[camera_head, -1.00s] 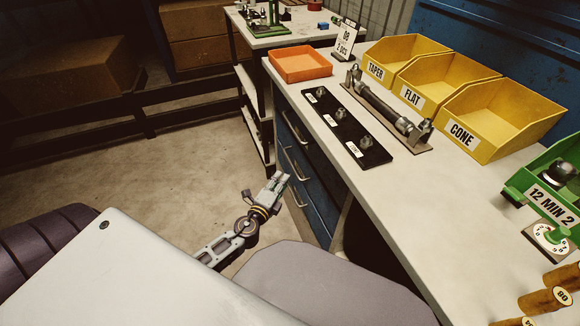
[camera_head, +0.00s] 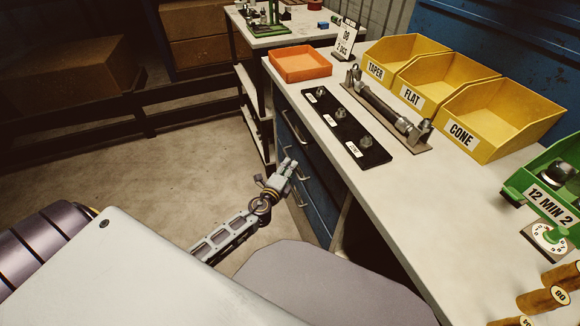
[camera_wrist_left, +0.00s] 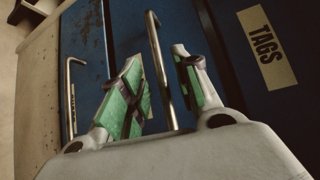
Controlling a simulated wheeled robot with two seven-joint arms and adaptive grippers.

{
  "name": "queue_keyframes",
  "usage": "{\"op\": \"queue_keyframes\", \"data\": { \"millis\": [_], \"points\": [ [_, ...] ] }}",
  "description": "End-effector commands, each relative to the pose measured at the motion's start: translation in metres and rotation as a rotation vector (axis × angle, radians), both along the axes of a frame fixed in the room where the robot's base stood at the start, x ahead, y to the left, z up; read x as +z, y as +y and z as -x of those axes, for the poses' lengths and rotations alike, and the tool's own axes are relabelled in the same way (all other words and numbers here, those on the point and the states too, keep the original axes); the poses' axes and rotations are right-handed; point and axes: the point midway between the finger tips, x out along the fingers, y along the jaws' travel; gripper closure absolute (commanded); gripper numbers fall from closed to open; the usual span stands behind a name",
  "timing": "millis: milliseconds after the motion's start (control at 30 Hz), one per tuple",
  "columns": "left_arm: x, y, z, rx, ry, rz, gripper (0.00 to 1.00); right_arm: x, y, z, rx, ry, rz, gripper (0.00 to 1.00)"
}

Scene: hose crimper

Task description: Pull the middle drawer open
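The blue drawer unit (camera_head: 318,205) stands under the workbench, with metal handles one above another. My left gripper (camera_head: 289,164) is at its front, over the middle handle, which it partly hides in the head view. In the left wrist view the left gripper (camera_wrist_left: 160,75) is open, with green-padded fingers on either side of the middle drawer's handle (camera_wrist_left: 158,60). The fingers look apart from the bar. The middle drawer (camera_wrist_left: 128,25) looks shut. My right gripper is not in view.
Another handle (camera_wrist_left: 68,95) is at the left of the wrist view, and a TAGS label (camera_wrist_left: 268,47) is on the panel at the right. The workbench (camera_head: 420,195) carries an orange tray (camera_head: 300,65) and yellow bins (camera_head: 490,115). The floor (camera_head: 130,185) before the drawers is clear.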

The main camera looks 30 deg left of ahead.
Motion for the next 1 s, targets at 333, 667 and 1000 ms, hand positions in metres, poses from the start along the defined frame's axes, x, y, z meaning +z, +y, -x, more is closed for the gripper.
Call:
{"op": "queue_keyframes", "data": {
  "millis": [333,667,1000],
  "points": [
    [-0.002,0.001,-0.019,0.000,-0.001,0.000,0.68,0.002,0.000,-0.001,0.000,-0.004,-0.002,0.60],
    [-0.003,0.001,-0.020,0.000,0.000,0.000,0.68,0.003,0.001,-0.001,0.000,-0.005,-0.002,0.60],
    [-0.003,0.001,-0.020,0.000,0.000,0.000,1.00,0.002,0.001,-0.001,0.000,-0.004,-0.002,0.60]
  ]
}}
